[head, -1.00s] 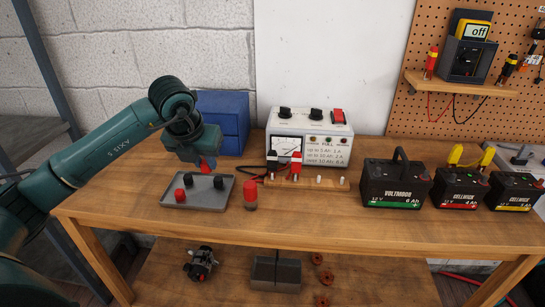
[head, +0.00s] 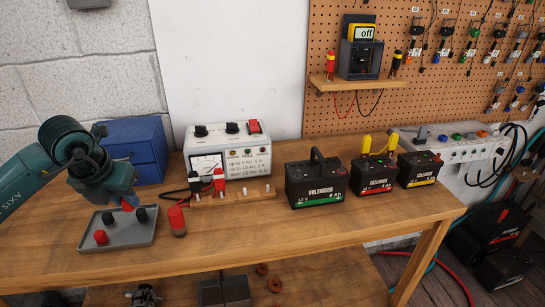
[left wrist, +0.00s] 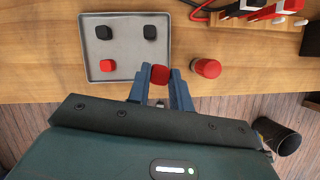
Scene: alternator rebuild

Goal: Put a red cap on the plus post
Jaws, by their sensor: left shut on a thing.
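My left gripper (head: 127,203) is shut on a red cap (left wrist: 159,74) and holds it above the grey tray (head: 84,240), near its right side. The tray also shows in the left wrist view (left wrist: 92,42). Another red cap (head: 100,237) and two black caps (head: 140,214) (head: 107,217) stand in the tray. Three batteries stand on the bench: a green-striped Voltmoor (head: 318,185), a red-striped one (head: 374,176) and a yellow-striped one (head: 420,169). Which post is the plus post is too small to tell. My right gripper is not in view.
A red-topped cylinder (head: 177,220) stands right of the tray. A charger (head: 232,150) with red and black clips on a wooden strip (head: 250,195) stands behind. A blue drawer box (head: 135,148) is at the back left. The front of the bench before the batteries is clear.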

